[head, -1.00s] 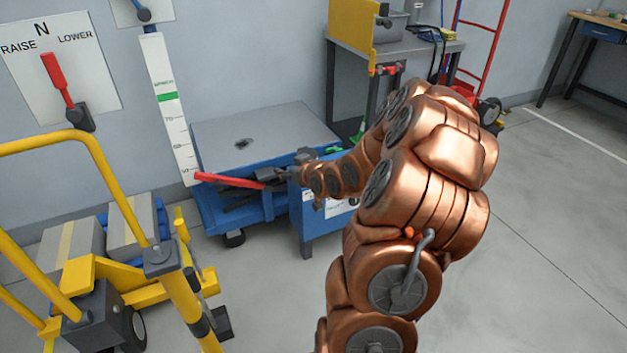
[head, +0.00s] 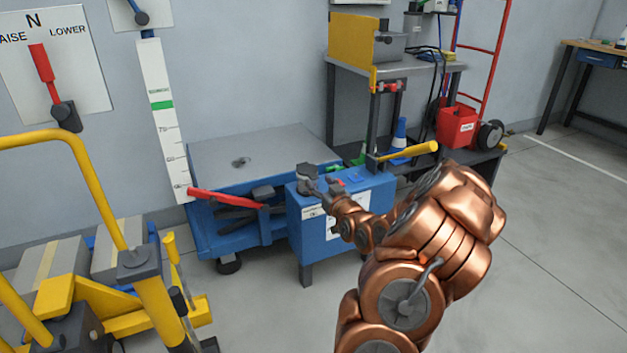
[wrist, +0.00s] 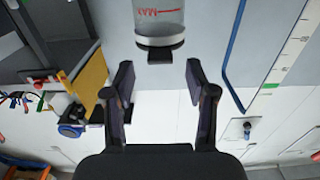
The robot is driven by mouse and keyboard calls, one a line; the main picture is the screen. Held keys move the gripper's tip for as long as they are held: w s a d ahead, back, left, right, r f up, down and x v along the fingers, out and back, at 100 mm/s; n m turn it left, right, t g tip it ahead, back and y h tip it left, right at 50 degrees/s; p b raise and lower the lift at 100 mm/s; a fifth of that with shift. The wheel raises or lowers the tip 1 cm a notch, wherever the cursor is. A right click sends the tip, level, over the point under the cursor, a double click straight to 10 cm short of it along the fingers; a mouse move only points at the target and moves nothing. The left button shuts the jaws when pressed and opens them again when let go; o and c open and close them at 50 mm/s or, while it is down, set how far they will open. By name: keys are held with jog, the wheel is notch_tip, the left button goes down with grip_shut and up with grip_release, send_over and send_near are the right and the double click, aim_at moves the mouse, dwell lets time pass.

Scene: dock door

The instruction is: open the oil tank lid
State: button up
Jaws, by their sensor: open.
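In the wrist view the picture is upside down. A clear cylinder (wrist: 158,18) marked MAX in red, apparently the oil tank, is at the top middle. Its pale and dark round lid (wrist: 160,41) is on its end, with a small dark knob facing my gripper (wrist: 158,73). My gripper is open and empty, its two dark fingers either side of the knob's line and apart from it. In the head view my gripper (head: 321,186) is over the blue box (head: 350,232); I cannot clearly make out the clear tank there.
A lift cart (head: 255,150) with a red lever (head: 228,199) stands left of the blue box. A yellow lever (head: 408,151) sticks out at its right. A yellow-framed trolley (head: 135,262) stands at front left. Right floor is clear.

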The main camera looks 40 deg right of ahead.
aim_at(315, 178)
jog(key=shift+b+x, duration=0.6)
jog(key=shift+x, duration=1.65)
grip_shut()
